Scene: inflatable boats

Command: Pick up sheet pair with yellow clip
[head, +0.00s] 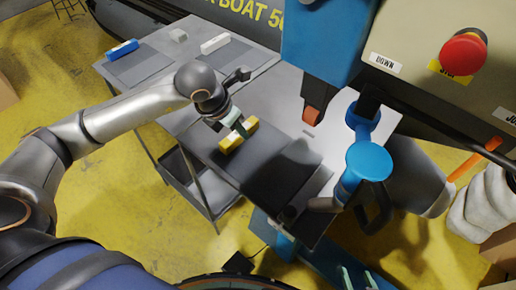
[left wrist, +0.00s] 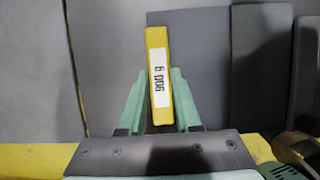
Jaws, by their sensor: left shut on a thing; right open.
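The yellow clip (head: 240,136) sits at the edge of a dark grey sheet pair (head: 265,172) on the grey table. My left gripper (head: 238,129) is shut on the yellow clip. In the left wrist view the clip (left wrist: 158,45) stands between the green fingers (left wrist: 158,100) and bears a white label. Dark sheet (left wrist: 205,50) lies behind it; whether it is lifted off the table I cannot tell. My right gripper (head: 358,279) is open at the bottom edge of the head view, its green fingers apart and empty.
A blue clip (head: 122,50) and a white clip (head: 215,44) lie with dark sheets on the table's far part. A blue machine (head: 322,40) with an orange tip overhangs the table's right side. A control box with a red button (head: 463,54) is at upper right.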

